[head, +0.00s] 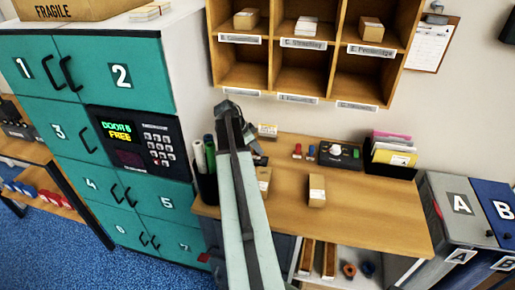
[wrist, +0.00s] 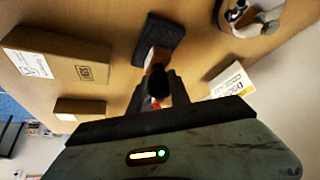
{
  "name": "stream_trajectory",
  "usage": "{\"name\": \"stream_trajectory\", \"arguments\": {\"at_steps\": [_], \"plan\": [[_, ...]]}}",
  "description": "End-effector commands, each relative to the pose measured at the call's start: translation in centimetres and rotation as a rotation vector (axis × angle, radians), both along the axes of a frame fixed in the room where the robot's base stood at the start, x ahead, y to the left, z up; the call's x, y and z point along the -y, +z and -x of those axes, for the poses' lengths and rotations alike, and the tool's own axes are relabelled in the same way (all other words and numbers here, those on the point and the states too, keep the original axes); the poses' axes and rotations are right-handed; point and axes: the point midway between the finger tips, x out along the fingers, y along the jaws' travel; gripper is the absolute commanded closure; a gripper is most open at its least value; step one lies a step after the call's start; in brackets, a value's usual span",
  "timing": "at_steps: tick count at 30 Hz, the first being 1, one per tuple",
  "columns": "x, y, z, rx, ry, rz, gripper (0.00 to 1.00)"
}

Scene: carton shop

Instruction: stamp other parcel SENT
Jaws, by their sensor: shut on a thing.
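In the wrist view my gripper (wrist: 155,92) is shut on a small stamp-like tool (wrist: 158,62) with a dark part and a reddish-brown part. The tool's far end is over or at a dark rectangular pad (wrist: 168,36); I cannot tell whether it touches. A larger brown parcel (wrist: 45,50) with a white label and a small dark mark lies left of the gripper. A smaller parcel (wrist: 80,108) lies beside it. In the head view one parcel (head: 317,192) is in the open on the desk, and another (head: 264,182) is partly hidden by my arm.
The desk (head: 375,215) holds a black device (head: 340,153), small red stamps (head: 297,151) and a folder box (head: 392,155). A white card (wrist: 231,80) stands right of the gripper. Teal lockers (head: 110,75) are at left, cubbies (head: 295,75) above, grey bin A (head: 455,210) at right.

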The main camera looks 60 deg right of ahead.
Motion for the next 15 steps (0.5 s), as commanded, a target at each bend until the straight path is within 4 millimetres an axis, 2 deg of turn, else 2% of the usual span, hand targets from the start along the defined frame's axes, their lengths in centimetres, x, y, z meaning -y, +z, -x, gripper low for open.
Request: {"name": "stream_trajectory", "arguments": {"at_steps": [15], "plan": [[0.06,-0.63,0.07,0.000,-0.001,0.000,1.00]]}}
